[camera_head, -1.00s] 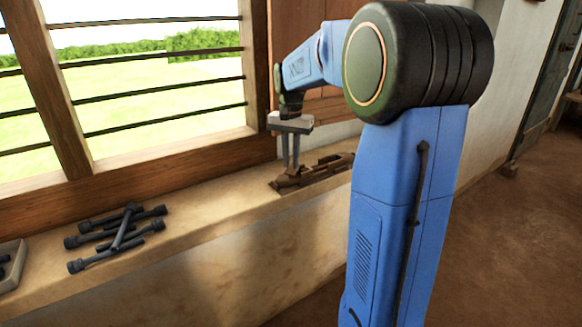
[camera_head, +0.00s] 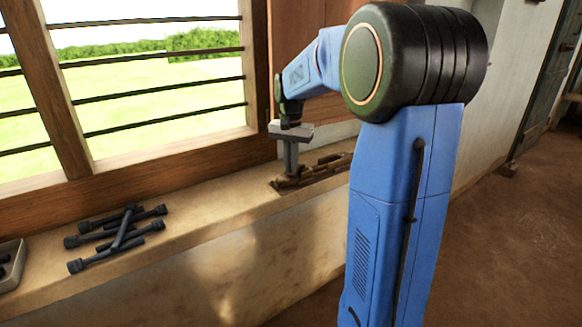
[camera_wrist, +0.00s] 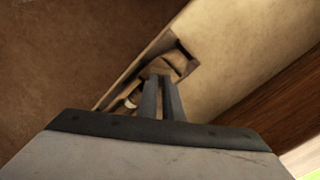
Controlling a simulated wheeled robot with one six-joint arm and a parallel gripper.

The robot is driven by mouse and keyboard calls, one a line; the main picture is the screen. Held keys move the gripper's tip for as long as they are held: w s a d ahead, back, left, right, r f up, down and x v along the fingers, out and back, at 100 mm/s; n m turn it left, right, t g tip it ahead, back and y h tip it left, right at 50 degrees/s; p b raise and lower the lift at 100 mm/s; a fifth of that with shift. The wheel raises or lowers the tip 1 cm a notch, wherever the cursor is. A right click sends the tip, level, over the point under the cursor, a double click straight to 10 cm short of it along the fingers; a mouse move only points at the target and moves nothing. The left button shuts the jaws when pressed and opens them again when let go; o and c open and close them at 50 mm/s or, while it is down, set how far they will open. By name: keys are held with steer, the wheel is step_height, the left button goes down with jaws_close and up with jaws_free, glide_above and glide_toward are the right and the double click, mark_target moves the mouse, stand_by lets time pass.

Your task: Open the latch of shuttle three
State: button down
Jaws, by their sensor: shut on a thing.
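Brown wooden shuttles (camera_head: 322,170) lie in a dark recess on the ledge in the head view, close together. I cannot tell their numbers. My gripper (camera_head: 290,173) points down at the left end of this group, its fingers close together. In the wrist view my gripper (camera_wrist: 161,80) reaches a wooden shuttle (camera_wrist: 180,64) in the recess, and a small pale piece (camera_wrist: 130,101) shows left of the fingers. The fingers are shut on a small part, which looks like the latch. They hide most of it, so I cannot tell whether it is open.
A pile of dark bobbins (camera_head: 115,238) lies on the ledge (camera_head: 215,213) to the left, with a pale tray (camera_head: 10,265) beyond it at the picture edge. The ledge between the bobbins and the recess is bare. A barred window (camera_head: 150,85) stands behind the ledge.

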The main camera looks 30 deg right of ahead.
steer(key=shift+n, duration=0.4)
steer(key=n, duration=0.4)
steer(key=shift+n, duration=0.3)
steer(key=n, duration=0.5)
steer(key=shift+n, duration=0.3)
steer(key=c, duration=2.2)
jaws_free()
steer(key=shift+r, duration=0.1)
step_height(320, 180, up, 17)
steer(key=shift+r, duration=0.15)
